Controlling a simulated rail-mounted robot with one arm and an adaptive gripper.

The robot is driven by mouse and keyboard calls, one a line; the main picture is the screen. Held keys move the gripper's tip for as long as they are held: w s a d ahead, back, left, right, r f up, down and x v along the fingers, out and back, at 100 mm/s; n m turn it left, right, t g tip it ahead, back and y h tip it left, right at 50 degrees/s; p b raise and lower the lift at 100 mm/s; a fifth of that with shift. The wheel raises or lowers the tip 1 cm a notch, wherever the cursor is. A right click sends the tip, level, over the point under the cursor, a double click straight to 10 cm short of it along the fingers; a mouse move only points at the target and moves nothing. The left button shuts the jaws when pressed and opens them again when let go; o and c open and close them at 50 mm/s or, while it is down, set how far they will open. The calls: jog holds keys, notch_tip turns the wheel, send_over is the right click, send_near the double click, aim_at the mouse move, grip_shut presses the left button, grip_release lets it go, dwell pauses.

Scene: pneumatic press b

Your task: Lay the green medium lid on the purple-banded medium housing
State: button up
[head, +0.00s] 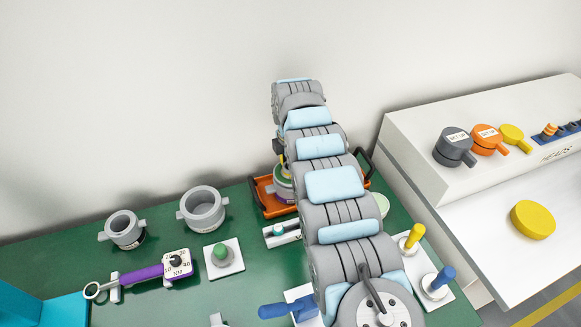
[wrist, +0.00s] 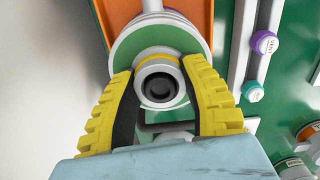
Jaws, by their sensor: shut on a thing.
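The green medium lid (wrist: 128,49) is a green disc with a pale rim and a grey knob with a dark hollow centre. My gripper (wrist: 160,88) has its yellow fingers shut around the knob. The lid is over the orange tray in the wrist view. In the head view, the purple-banded medium housing (head: 283,190) shows partly in the tray, left of my arm, with green at its top and a yellow finger above. My arm hides much of it. I cannot tell whether the lid touches the housing.
The orange tray (head: 264,201) has dark handles and stands at the back of the green table. Two grey housings (head: 203,208) (head: 124,230), a green button (head: 221,253) and a purple-handled tool (head: 142,274) are to the left. Yellow and blue levers (head: 438,282) are at right.

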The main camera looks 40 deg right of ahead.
jog(key=shift+f, duration=0.45)
jog(key=o, duration=1.2)
jog(key=shift+o, duration=0.2)
notch_tip(320, 180, up, 12)
jog(key=shift+f, duration=0.1)
